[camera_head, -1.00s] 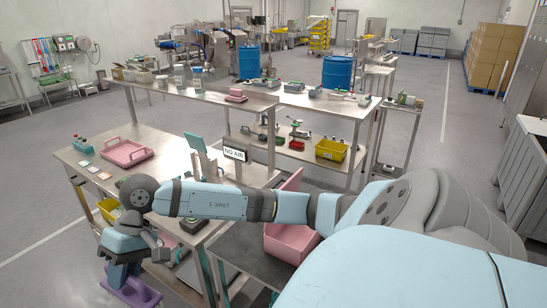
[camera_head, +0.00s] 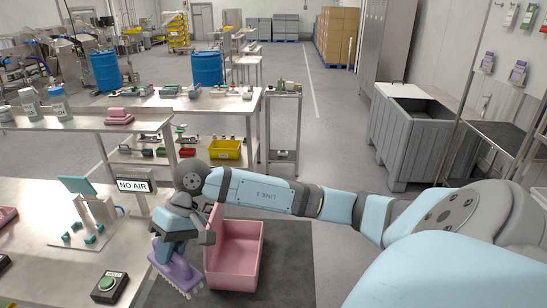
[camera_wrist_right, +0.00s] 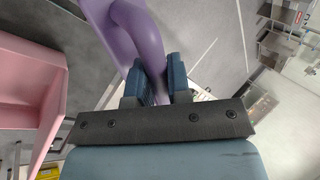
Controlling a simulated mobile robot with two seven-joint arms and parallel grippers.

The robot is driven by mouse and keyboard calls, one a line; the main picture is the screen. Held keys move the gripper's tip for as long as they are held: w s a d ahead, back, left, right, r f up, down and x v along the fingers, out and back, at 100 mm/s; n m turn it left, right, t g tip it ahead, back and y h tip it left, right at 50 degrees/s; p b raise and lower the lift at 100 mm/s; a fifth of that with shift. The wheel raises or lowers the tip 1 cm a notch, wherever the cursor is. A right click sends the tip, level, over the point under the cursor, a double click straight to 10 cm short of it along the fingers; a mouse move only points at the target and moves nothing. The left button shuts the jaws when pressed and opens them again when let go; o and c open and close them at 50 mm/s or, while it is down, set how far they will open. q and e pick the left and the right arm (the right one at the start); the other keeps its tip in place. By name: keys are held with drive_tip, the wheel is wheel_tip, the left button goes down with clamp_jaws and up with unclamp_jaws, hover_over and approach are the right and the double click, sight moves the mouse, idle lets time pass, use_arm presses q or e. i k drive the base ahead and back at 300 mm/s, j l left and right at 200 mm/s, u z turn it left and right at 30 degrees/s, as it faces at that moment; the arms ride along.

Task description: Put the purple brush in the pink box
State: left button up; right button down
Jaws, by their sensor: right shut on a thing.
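The purple brush (camera_head: 177,274) hangs bristles down from my right gripper (camera_head: 178,240), at the right edge of the steel table. In the right wrist view its purple handle (camera_wrist_right: 138,40) sits between the two blue fingers of my right gripper (camera_wrist_right: 160,82), which are shut on it. In the wrist view the box (camera_wrist_right: 30,85) is at the left. My left gripper is not in view.
A steel table (camera_head: 60,270) at left carries a green button box (camera_head: 107,285), a teal-and-grey fixture (camera_head: 97,210) and a NO AIR sign (camera_head: 135,185). A dark mat (camera_head: 285,265) lies around the pink box. A grey bin (camera_head: 415,140) stands at right.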

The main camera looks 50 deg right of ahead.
sight(237, 268)
drive_tip(key=i+z, duration=0.15)
drive_tip(key=z, duration=0.3)
drive_tip(key=i+z, duration=0.15)
drive_tip(key=z, duration=0.35)
drive_tip(key=i+z, duration=0.2)
drive_tip(key=z, duration=0.25)
drive_tip(key=i+j+z, duration=0.1)
drive_tip(key=j, duration=0.2)
drive_tip(key=i+j, duration=0.2)
drive_tip(key=i+j+z, duration=0.05)
drive_tip(key=j, duration=0.05)
